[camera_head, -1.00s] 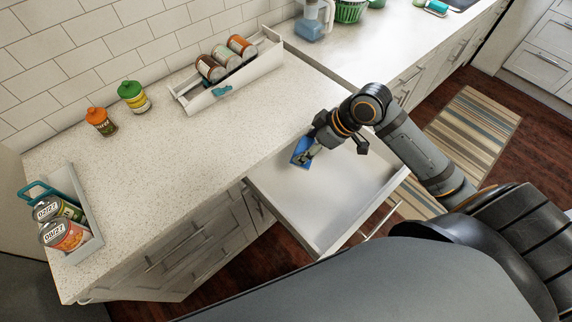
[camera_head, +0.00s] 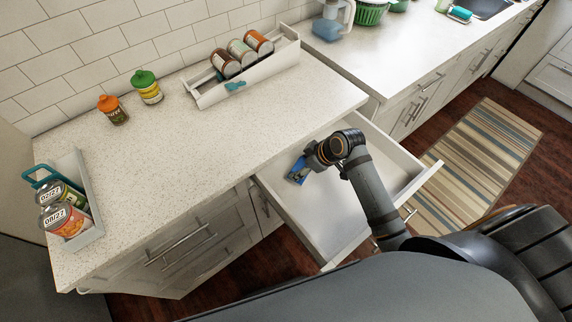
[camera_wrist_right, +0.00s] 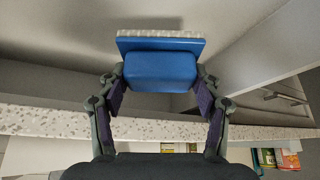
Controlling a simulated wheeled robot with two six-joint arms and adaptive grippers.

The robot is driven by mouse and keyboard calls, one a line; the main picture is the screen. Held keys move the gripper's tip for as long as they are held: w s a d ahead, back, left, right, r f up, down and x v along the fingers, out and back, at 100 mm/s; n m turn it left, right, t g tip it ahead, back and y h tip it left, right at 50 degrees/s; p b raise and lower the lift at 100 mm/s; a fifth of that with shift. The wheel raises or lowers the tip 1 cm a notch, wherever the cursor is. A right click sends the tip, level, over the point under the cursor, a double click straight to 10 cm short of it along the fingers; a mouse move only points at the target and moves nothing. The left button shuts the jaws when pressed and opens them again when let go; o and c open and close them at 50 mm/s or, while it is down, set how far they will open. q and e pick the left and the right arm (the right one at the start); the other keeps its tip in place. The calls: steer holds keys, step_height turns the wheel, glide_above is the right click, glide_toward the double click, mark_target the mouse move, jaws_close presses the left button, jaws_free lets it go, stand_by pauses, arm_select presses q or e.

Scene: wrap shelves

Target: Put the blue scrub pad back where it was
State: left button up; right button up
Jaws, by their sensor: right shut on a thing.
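The blue scrub pad (camera_head: 298,169) has a blue grip and a white scrubbing face, seen clearly in the right wrist view (camera_wrist_right: 160,68). My right gripper (camera_head: 313,160) is shut on it, with one finger on each side of the blue grip; the gripper also shows in the right wrist view (camera_wrist_right: 160,98). The pad is over the open drawer (camera_head: 330,212), at the side by the counter. In the head view the arm hides part of the pad. Whether it touches the drawer floor I cannot tell. My left gripper is not in view.
The speckled counter (camera_head: 190,150) lies left of the drawer. On it stand a white rack (camera_head: 262,78) of cans, two jars (camera_head: 148,87) and a grey tray (camera_head: 88,214) with cans. The drawer's visible floor is bare. A striped rug (camera_head: 480,165) lies right.

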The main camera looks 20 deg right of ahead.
mark_target(297, 163)
steer(key=shift+w+a+f, duration=0.7)
steer(key=shift+w+a, duration=0.2)
steer(key=shift+w, duration=0.15)
steer(key=shift+w+a+f, duration=1.05)
steer(key=shift+w+f, duration=0.05)
steer(key=shift+f, duration=0.05)
steer(key=shift+d, duration=0.1)
steer(key=shift+s, duration=0.1)
steer(key=o, duration=0.9)
steer(key=shift+f, duration=0.15)
steer(key=shift+o, duration=0.2)
steer(key=v, duration=1.2)
